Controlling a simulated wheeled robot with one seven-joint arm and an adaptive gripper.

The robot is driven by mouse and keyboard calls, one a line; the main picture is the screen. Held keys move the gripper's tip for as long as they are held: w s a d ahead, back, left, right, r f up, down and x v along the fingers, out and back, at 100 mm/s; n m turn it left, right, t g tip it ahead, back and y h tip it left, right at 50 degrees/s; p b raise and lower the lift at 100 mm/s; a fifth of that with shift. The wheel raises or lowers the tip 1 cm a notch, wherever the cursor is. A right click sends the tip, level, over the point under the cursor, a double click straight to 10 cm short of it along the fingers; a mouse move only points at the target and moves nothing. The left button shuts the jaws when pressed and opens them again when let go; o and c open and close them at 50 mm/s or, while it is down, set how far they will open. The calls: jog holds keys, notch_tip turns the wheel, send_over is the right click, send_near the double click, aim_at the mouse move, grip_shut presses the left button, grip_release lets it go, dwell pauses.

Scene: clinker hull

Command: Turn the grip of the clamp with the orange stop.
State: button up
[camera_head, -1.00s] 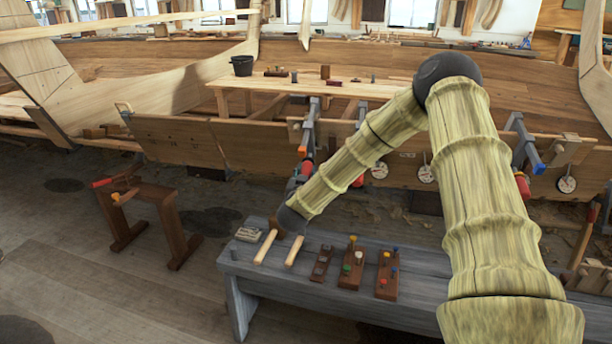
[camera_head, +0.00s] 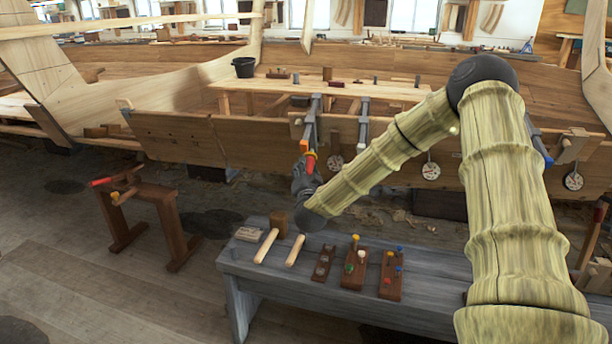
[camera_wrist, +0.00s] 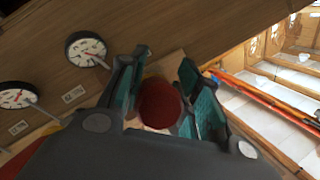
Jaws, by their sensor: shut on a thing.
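The clamp (camera_head: 313,122) with the orange stop (camera_head: 304,146) hangs on the hull plank, its grey bar running down from the plank's top edge. Its red grip (camera_head: 310,160) shows below the stop. My gripper (camera_head: 308,170) is at the grip from below, partly hidden by its own body there. In the wrist view the round end of the red grip (camera_wrist: 160,103) sits between the two teal-padded fingers of my gripper (camera_wrist: 160,95). The gripper is shut on the grip. How far the grip is turned cannot be told.
A second clamp (camera_head: 363,122) stands just right. Dial gauges (camera_head: 431,171) are on the plank, two also close in the wrist view (camera_wrist: 86,48). Below is a grey bench (camera_head: 335,252) with a mallet (camera_head: 278,222) and peg blocks (camera_head: 353,268). Floor at left is open around a trestle (camera_head: 150,210).

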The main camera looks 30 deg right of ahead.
jog(key=shift+m+t+b, duration=0.3)
jog(key=shift+m+b, duration=0.05)
jog(key=shift+m, duration=0.05)
dwell(0.4)
jog(key=o, duration=1)
jog(key=shift+o, duration=0.2)
jog(key=v, duration=1.2)
jog(key=shift+d, duration=0.1)
